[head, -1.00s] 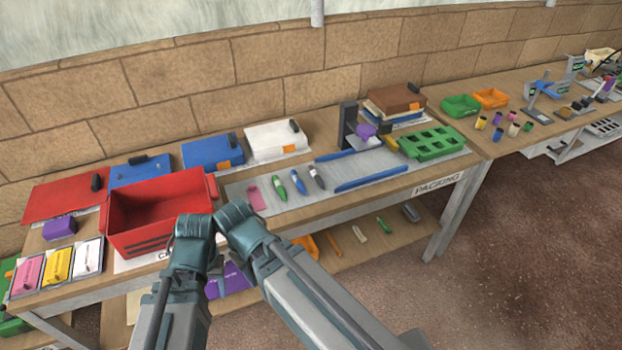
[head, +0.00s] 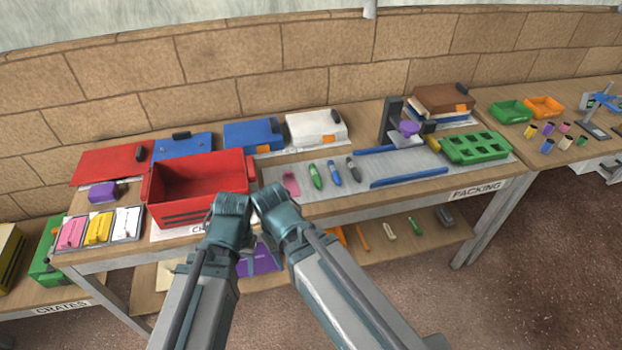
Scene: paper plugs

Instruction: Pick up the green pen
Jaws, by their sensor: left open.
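A green pen (head: 315,176) lies on the grey mat (head: 404,163) on the table. It lies between a pink item (head: 291,183) and a blue pen (head: 334,173), with a grey pen (head: 353,169) further right. My right gripper is hidden behind my own arm.
A red crate (head: 163,212) stands left of the mat. Blue rails (head: 408,177) and a green tray (head: 474,148) lie to the right.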

